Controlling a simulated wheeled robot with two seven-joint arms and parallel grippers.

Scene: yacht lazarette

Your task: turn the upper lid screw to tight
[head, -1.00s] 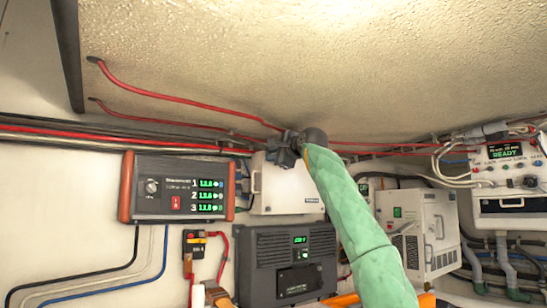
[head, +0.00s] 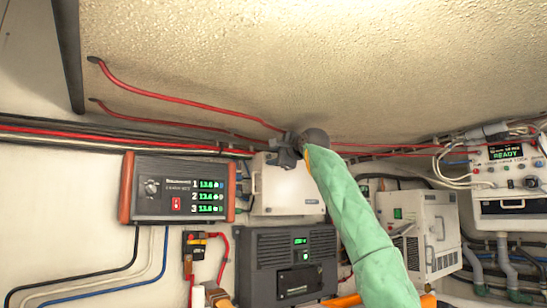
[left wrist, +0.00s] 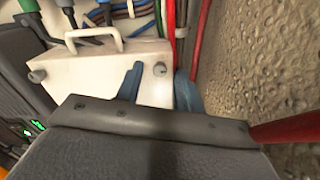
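The white box (head: 290,190) with a lid and a side handle hangs on the wall under the ceiling. In the left wrist view its lid (left wrist: 100,62) shows two screws. The upper lid screw (left wrist: 160,69) is on the ceiling side, and the other screw (left wrist: 37,76) is at the far end. My left gripper (head: 287,152) is at the box's top edge and covers the upper screw in the head view. In the left wrist view its two blue-grey fingers (left wrist: 159,86) are apart, with the upper screw showing between them. Contact cannot be told. My right gripper is not in view.
Red cables (head: 190,97) run along the low ceiling close to my left gripper. A red-sided display panel (head: 178,188) is on the left, a dark grey unit (head: 285,262) below the box, and a white cabinet (head: 425,235) on the right.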

